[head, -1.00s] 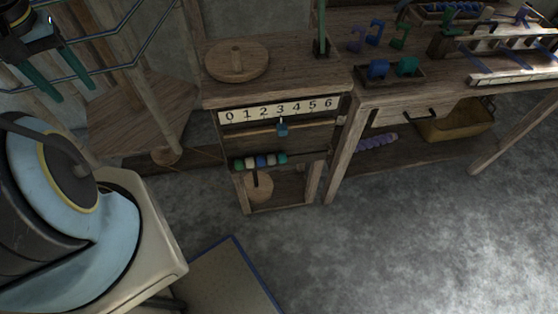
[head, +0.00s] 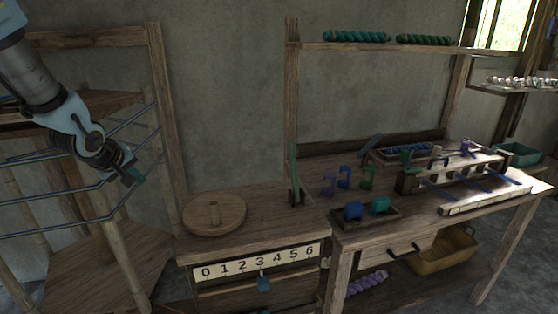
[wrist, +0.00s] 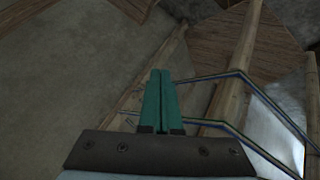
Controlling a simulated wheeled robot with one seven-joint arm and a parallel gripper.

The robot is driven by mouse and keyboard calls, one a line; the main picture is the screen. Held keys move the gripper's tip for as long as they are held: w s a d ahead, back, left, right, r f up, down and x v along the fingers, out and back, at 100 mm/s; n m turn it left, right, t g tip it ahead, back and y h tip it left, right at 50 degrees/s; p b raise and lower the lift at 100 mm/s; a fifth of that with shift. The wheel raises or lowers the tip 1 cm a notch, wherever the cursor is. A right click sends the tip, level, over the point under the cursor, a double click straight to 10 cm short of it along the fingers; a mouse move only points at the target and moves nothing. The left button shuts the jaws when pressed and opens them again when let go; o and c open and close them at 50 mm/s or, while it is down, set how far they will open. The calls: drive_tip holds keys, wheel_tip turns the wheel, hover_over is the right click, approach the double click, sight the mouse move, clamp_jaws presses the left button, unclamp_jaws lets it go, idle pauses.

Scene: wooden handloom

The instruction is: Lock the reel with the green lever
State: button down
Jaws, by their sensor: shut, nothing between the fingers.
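The green lever (head: 294,172) stands nearly upright at the back right of the wooden cabinet top, beside the workbench. The reel (head: 110,190) is a tall wooden frame with blue rods at the left of the head view. Its blue rods and wooden posts also show in the wrist view (wrist: 245,75). My gripper (head: 134,176) is at the reel's right side in the head view, well left of the lever. In the wrist view, its green fingers (wrist: 161,75) are together with nothing between them. The lever is not in the wrist view.
A round wooden disc with a peg (head: 214,214) lies on the cabinet top, left of the lever. A scale numbered 0 to 6 (head: 256,263) with a blue slider (head: 263,283) is on the cabinet front. A bench (head: 440,225) with coloured hooks and trays stands to the right.

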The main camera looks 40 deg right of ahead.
sight(294, 172)
drive_tip(key=d+f+n+g+h+b, duration=0.15)
drive_tip(key=d+h, duration=0.35)
drive_tip(key=d, duration=1)
drive_tip(key=s+d+r+g+h+b, duration=0.1)
drive_tip(key=s+d+g+h, duration=0.5)
drive_tip(key=s+d, duration=0.3)
drive_tip(key=d+n+g, duration=0.1)
drive_tip(key=d, duration=0.3)
drive_tip(key=shift+s+d+r, duration=0.25)
drive_tip(key=shift+s+r, duration=0.15)
drive_tip(key=s+d+p, duration=0.4)
drive_tip(key=d, duration=0.4)
drive_tip(key=shift+s, duration=0.25)
drive_tip(key=shift+r, duration=0.15)
